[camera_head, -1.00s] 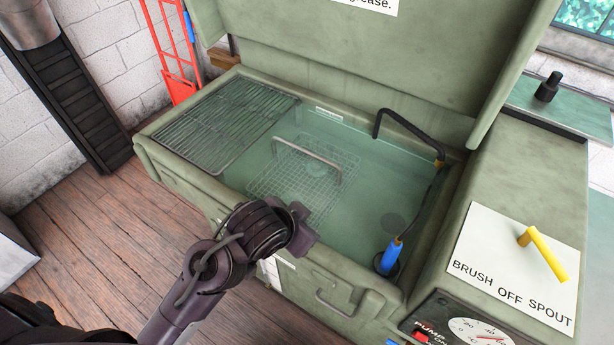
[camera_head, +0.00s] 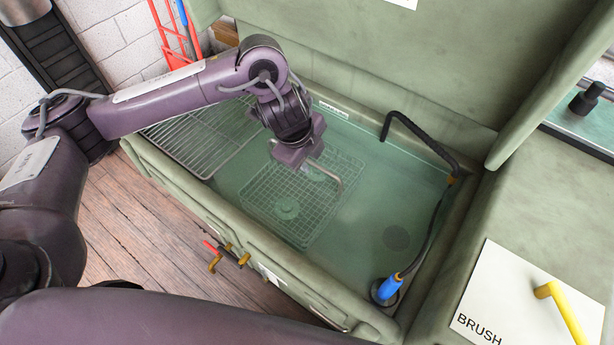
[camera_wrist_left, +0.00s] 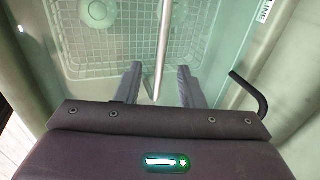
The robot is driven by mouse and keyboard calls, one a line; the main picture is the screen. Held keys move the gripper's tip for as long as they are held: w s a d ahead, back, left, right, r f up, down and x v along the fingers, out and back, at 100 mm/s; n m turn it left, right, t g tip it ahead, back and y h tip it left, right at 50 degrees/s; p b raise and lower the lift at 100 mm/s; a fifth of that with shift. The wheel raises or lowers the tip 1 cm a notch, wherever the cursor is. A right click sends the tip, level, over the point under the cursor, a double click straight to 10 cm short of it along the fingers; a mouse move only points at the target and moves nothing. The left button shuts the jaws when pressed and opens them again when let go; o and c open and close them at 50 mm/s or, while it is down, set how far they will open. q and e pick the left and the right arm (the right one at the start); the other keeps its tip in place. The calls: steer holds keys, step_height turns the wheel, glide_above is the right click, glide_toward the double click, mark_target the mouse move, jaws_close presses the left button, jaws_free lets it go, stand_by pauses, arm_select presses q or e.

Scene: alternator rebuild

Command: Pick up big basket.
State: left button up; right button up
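The big basket (camera_head: 262,197) is a wire-mesh basket in the tank's greenish liquid, with round parts lying in it. Its thin metal handle (camera_head: 340,178) arches up above it. My left gripper (camera_head: 303,166) points down over the basket at the handle; its fingers are largely hidden in the head view. In the left wrist view, the fingers (camera_wrist_left: 160,72) are apart, with the handle bar (camera_wrist_left: 163,45) running between them and a gap on each side. The basket mesh (camera_wrist_left: 125,45) lies beyond. My right gripper is not in view.
The green wash tank (camera_head: 270,262) has a raised lid (camera_head: 400,60) behind it. A wire rack (camera_head: 190,140) covers its left end. A black hose (camera_head: 425,140) and a blue-handled brush (camera_head: 389,288) are on the right. A brass valve (camera_head: 243,259) sticks out in front.

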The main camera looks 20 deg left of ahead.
arm_select(q)
steer(key=w+a+f+b, duration=0.2)
steer(key=w+f+b, duration=0.1)
steer(key=f, duration=0.3)
steer(key=shift+f, duration=0.35)
steer(key=shift+w, duration=0.1)
steer(key=c, duration=0.7)
jaws_close()
steer(key=shift+d, duration=0.1)
stand_by(0.4)
